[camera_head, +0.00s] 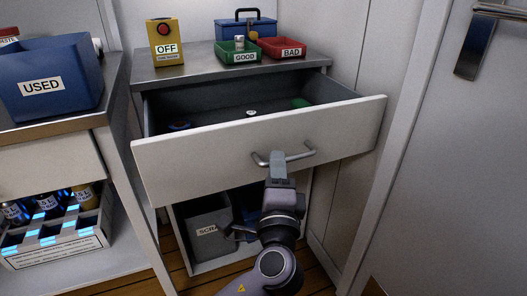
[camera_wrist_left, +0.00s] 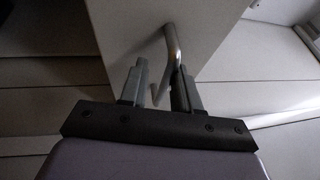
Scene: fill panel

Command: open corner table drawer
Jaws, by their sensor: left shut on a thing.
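The corner table drawer (camera_head: 200,166) has a white front and stands well out from the table. Its grey inside shows in the head view, with a few small items on its floor. The bar handle (camera_head: 300,155) is metal and sits at the middle of the drawer front. My left gripper (camera_head: 277,160) is shut on the handle. In the left wrist view the handle (camera_wrist_left: 173,45) passes by the fingers of my left gripper (camera_wrist_left: 158,82), with the white drawer front (camera_wrist_left: 115,25) behind. My right gripper is not in view.
On the table top (camera_head: 195,73) stand a yellow OFF box (camera_head: 165,40), a green GOOD bin (camera_head: 238,52), a red BAD bin (camera_head: 283,48) and a blue toolbox (camera_head: 240,26). A grey bin (camera_head: 205,225) is under the drawer. A door (camera_head: 470,150) is at right; a shelf unit with a blue USED bin (camera_head: 50,75) is at left.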

